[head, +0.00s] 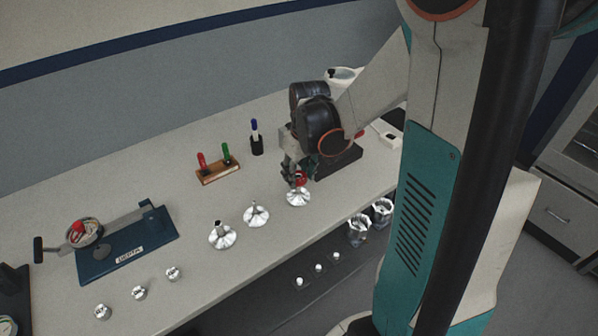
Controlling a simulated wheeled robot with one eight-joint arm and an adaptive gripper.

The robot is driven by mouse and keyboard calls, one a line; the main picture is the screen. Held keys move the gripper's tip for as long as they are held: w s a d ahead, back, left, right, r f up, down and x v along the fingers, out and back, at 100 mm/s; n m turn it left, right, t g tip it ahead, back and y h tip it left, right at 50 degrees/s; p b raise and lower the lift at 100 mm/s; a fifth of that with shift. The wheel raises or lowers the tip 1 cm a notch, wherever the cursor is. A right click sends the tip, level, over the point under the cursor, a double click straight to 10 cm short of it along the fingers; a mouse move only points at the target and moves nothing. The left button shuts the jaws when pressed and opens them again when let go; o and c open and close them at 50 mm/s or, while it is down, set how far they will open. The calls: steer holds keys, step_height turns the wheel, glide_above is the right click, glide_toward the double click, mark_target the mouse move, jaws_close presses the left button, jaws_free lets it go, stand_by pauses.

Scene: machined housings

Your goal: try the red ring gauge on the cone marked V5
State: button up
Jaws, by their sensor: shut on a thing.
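My gripper (294,172) points down at the right part of the bench and is shut on the red ring gauge (302,179). The ring is small and partly hidden by the fingers. It is at the top of the rightmost silver cone (298,198); I cannot tell whether it touches the cone or is around its tip. Two more silver cones stand to the left, a middle one (256,216) and a left one (222,236). No V5 mark is readable on any cone from here.
A wooden stand (218,174) holds a red and a green handled tool. A black cup (257,146) with a blue-capped pen stands behind. A dark block (338,162) is close right of my gripper. A blue plate fixture (125,250) and several small silver parts are at left.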

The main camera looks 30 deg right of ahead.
steer(key=shift+f+b, duration=0.4)
steer(key=shift+f, duration=0.15)
steer(key=shift+r, duration=0.15)
stand_by(2.2)
steer(key=shift+r+p, duration=1.5)
steer(key=shift+r, duration=0.4)
steer(key=shift+f, duration=0.2)
steer(key=shift+f+b, duration=1)
steer(key=shift+f, duration=0.05)
steer(key=shift+f+b, duration=0.75)
steer(key=shift+f, duration=0.05)
stand_by(1.1)
